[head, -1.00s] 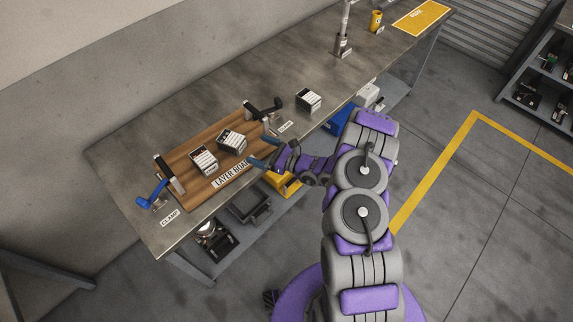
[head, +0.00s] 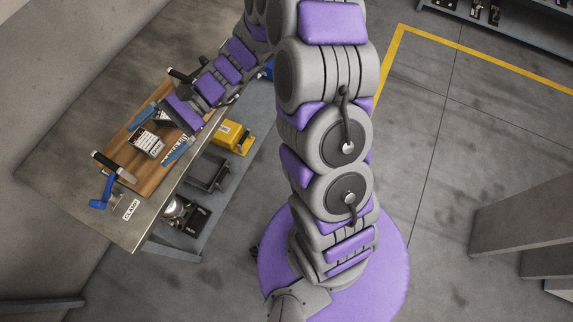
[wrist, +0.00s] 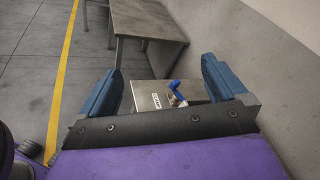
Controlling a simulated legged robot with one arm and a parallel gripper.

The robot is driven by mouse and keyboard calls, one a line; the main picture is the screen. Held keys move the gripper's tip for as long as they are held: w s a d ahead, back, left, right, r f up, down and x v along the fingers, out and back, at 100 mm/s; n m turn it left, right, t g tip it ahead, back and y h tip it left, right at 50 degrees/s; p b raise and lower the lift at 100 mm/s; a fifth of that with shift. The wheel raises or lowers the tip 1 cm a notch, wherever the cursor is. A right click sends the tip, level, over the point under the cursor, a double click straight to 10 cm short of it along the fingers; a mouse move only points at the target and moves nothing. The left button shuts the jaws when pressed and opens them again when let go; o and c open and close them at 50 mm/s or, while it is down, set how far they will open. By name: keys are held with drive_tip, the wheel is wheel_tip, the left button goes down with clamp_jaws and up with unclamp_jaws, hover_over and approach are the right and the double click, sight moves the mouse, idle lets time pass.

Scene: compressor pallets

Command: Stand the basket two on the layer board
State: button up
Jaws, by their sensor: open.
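The layer board (head: 160,183) is a brown wooden panel on the bench, with a dark-handled clamp (head: 113,167) at its near-left end. A small basket with a white label (head: 147,143) stands on the board. A second basket (head: 163,118) shows only partly behind my gripper. I cannot tell which is basket two. My gripper (head: 160,135) is open, its blue fingers spread over the board around these baskets in the picture.
The blue clamp handle (head: 102,196) stands at the bench's near-left corner, beside a CLAMP label (head: 131,210). A yellow bin (head: 233,137) and dark trays (head: 207,172) sit on the lower shelf. My arm covers the bench's far part. Bare bench (head: 60,165) shows left of the board.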

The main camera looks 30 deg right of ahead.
drive_tip(key=s+d+r+n+g+h, duration=0.2)
drive_tip(key=s+r+n+h, duration=0.15)
drive_tip(key=s, duration=0.55)
drive_tip(key=s+d+n+t+h, duration=0.1)
drive_tip(key=s+d+n+h, duration=0.2)
drive_tip(key=s+d+h, duration=0.3)
drive_tip(key=s+d+r+n+t+h, duration=0.1)
drive_tip(key=s+d+n+t+h, duration=0.1)
drive_tip(key=s+d+h, duration=0.4)
drive_tip(key=s+d+n, duration=0.1)
drive_tip(key=s+d, duration=0.2)
drive_tip(key=d, duration=0.4)
drive_tip(key=shift+d+r+t, duration=0.3)
drive_tip(key=shift+w, duration=0.1)
